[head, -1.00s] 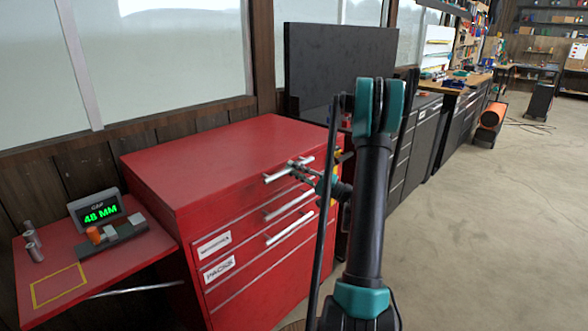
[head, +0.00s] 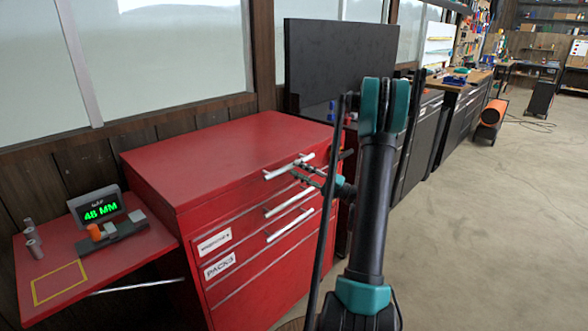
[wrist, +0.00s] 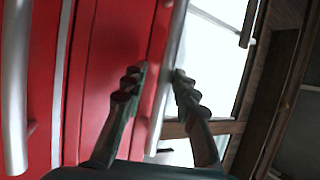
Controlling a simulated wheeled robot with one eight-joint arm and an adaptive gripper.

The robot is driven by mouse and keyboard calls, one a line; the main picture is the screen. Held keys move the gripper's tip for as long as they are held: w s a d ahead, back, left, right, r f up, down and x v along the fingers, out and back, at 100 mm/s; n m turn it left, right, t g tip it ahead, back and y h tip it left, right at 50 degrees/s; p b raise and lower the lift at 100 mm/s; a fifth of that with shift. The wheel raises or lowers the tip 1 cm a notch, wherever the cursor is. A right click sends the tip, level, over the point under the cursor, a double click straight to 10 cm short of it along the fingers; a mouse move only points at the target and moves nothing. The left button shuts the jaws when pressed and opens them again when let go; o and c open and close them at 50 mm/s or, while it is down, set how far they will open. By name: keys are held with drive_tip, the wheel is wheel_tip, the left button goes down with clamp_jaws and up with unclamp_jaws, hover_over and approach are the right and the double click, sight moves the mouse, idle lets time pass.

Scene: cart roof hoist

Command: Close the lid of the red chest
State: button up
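The red chest (head: 190,205) stands at left centre in the head view. Its flat red top (head: 225,152) lies level over the body, and I see no gap under its front edge. Silver bar handles run down its front. My gripper (head: 306,172) is at the uppermost handle (head: 283,170), near the chest's right front corner. In the wrist view, the two fingers of my gripper (wrist: 160,75) stand apart, one on each side of a silver bar (wrist: 168,65). A gap shows on the left side of the bar, so contact is unclear.
A red side shelf (head: 60,265) sticks out at the chest's left, with a green-lit display (head: 100,208) and small parts. A dark upright panel (head: 335,65) stands behind the chest. Dark cabinets (head: 425,130) line the wall. The floor (head: 490,220) at right is open.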

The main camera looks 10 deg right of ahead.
drive_tip(key=s+d, duration=0.7)
drive_tip(key=d, duration=0.5)
drive_tip(key=shift+s+d+f, duration=0.15)
drive_tip(key=shift+s+f, duration=0.15)
drive_tip(key=shift+f, duration=0.1)
